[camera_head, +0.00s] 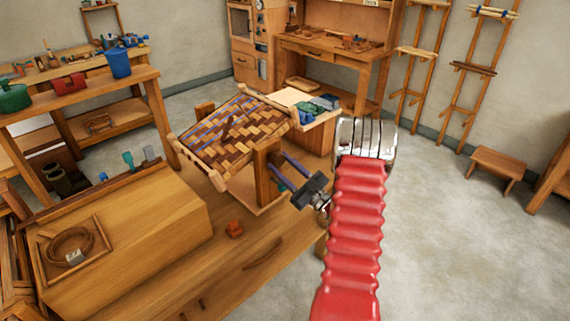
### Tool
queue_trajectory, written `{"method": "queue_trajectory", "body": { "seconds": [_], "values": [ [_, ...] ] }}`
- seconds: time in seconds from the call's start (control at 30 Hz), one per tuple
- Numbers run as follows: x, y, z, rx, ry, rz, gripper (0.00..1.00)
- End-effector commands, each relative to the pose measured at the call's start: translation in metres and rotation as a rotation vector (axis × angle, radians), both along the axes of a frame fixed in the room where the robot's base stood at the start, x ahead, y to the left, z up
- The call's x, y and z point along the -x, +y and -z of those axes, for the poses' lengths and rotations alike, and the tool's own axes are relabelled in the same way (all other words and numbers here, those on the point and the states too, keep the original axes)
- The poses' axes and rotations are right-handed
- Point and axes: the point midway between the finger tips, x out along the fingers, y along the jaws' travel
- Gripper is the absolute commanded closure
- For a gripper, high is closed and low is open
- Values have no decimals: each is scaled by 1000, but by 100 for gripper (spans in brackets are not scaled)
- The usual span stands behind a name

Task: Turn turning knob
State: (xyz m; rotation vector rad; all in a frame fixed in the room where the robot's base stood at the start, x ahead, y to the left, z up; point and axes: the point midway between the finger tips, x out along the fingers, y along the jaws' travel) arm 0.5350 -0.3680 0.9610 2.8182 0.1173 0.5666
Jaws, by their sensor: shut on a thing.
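A woven bark seat panel (228,130) in a wooden frame is tilted on a stand with upright posts (266,172) on the workbench. My gripper (277,166) comes from the right, and its two bluish fingers reach to the near right post of the stand. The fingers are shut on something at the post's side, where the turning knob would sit. The knob is too small and too covered by the fingers to make out. My red bellows-covered arm runs down to the bottom edge.
A small stand with blue and green cloths (318,105) is behind the seat. Open floor (455,220) lies to the right.

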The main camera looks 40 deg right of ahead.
Motion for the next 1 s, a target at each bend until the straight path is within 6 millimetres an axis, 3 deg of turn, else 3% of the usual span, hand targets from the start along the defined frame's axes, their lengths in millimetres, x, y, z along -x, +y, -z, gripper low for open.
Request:
{"method": "queue_trajectory", "body": {
  "seconds": [0.4, 0.97, 1.0],
  "values": [
    [1, 3, 3, -255, 13, 3, 84],
    [0, 4, 2, -294, 12, 1, 84],
    [0, 4, 2, -294, 12, 1, 59]
  ]
}}
